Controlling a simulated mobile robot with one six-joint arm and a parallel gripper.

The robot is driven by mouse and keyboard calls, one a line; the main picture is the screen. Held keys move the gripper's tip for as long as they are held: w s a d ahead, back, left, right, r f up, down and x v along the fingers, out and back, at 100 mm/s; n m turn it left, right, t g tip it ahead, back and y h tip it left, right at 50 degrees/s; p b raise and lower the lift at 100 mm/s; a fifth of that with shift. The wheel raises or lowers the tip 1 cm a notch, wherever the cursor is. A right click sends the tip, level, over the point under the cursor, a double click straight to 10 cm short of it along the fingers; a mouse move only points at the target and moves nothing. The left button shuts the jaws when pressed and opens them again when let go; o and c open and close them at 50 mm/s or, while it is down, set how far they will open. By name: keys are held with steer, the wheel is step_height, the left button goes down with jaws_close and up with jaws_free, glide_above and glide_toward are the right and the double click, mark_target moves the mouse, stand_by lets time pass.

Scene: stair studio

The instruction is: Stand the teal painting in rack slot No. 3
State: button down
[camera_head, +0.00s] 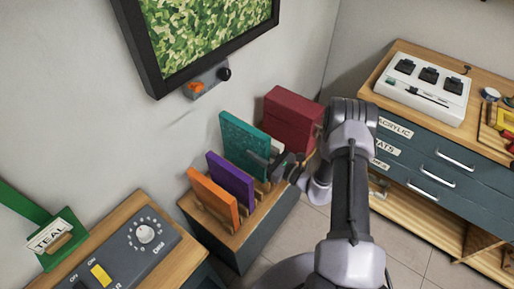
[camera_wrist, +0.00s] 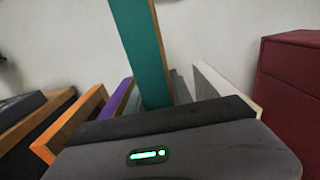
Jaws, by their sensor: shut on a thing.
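The teal painting (camera_head: 243,143) stands roughly upright over the wooden rack (camera_head: 222,217), beyond the purple painting. Its top is higher than the orange and purple ones. My gripper (camera_head: 270,168) is shut on its near edge. In the wrist view, the teal painting (camera_wrist: 137,45) shows edge-on, rising from behind my gripper's dark body (camera_wrist: 170,130) and leaning slightly. Its lower edge is hidden, so I cannot tell whether it sits in a slot or hangs above one. No slot number is readable.
An orange painting (camera_head: 212,196) and a purple painting (camera_head: 231,180) stand in the rack on the near side. A pale panel (camera_wrist: 222,85) stands to the right of the teal one. A dark red box (camera_head: 291,120) is beyond it. A framed green picture (camera_head: 205,35) hangs above.

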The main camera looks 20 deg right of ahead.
mark_target(257, 171)
steer(key=shift+f+b, duration=4.95)
steer(key=shift+f, duration=1.2)
steer(key=c, duration=1.1)
jaws_free()
steer(key=shift+o, duration=0.2)
